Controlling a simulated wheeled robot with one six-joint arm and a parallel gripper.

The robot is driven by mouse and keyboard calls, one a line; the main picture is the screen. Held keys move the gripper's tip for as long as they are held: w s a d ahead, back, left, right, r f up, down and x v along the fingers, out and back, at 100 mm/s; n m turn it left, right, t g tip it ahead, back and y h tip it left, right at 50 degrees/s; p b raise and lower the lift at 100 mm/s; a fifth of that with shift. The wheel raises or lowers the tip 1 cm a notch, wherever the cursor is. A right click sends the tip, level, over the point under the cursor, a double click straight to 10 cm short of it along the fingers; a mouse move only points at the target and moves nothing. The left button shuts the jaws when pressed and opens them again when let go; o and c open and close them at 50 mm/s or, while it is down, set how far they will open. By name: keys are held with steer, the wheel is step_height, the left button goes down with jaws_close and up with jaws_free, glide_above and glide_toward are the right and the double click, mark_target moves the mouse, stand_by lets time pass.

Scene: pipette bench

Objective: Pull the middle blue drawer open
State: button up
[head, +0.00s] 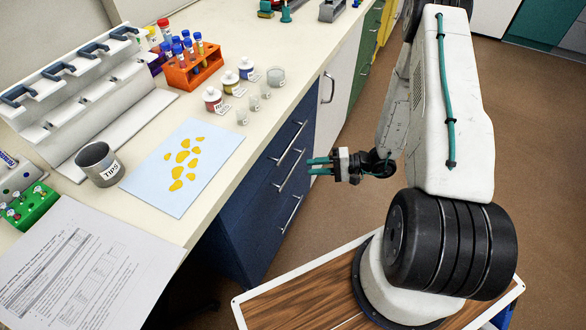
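The blue drawer unit (243,229) is under the bench, with three drawers that each have a silver bar handle. The middle drawer's handle (289,171) lies between the top handle (288,144) and the bottom handle (291,214). The drawer fronts look flush and shut. My gripper (310,166) points left at the drawer fronts, close to the middle handle's upper right end. Its two teal fingers are apart with nothing seen between them. The fingertips appear just short of the handle; the exact gap cannot be told.
The bench top (283,98) above holds an orange tube rack (194,75), a blue sheet with yellow pieces (150,158), small bottles and a tips cup (98,165). A white cabinet door (337,83) adjoins the drawers. Brown floor (318,220) lies open in front.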

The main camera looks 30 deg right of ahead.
mark_target(293, 168)
steer(key=x, duration=0.7)
steer(key=shift+a, duration=0.25)
jaws_close()
